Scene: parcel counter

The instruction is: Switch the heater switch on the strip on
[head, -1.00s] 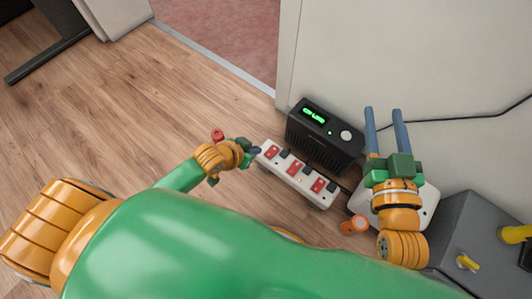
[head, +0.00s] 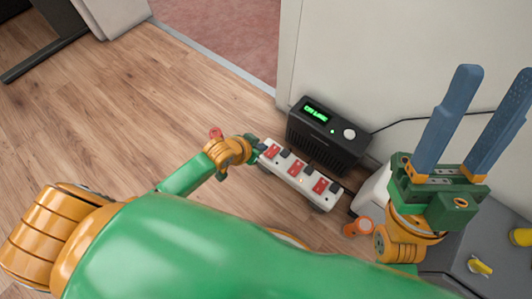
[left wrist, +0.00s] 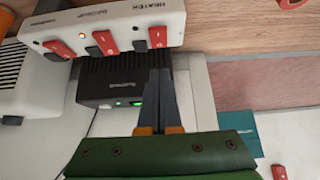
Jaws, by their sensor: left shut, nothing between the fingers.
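The white power strip (head: 313,202) lies on the floor in the head view, with red rocker switches and dark sockets along it. In the left wrist view the strip (left wrist: 205,30) crosses the top, and the HEATER label marks its right end. The red heater switch (left wrist: 157,37) is beside that label; I cannot tell its setting. An orange light glows by the switch farther left. My left gripper (head: 257,146) is at the strip's left end; its shut, empty fingers (left wrist: 158,75) point toward the heater switch. Contact is unclear. My right gripper (head: 472,115) is open and empty, raised at the right.
A black box (head: 325,150) with a green display stands right behind the strip, against the wall. An orange-and-white round object (head: 357,227) is near the strip's right end. A grey box (head: 480,245) with yellow parts stands at the right.

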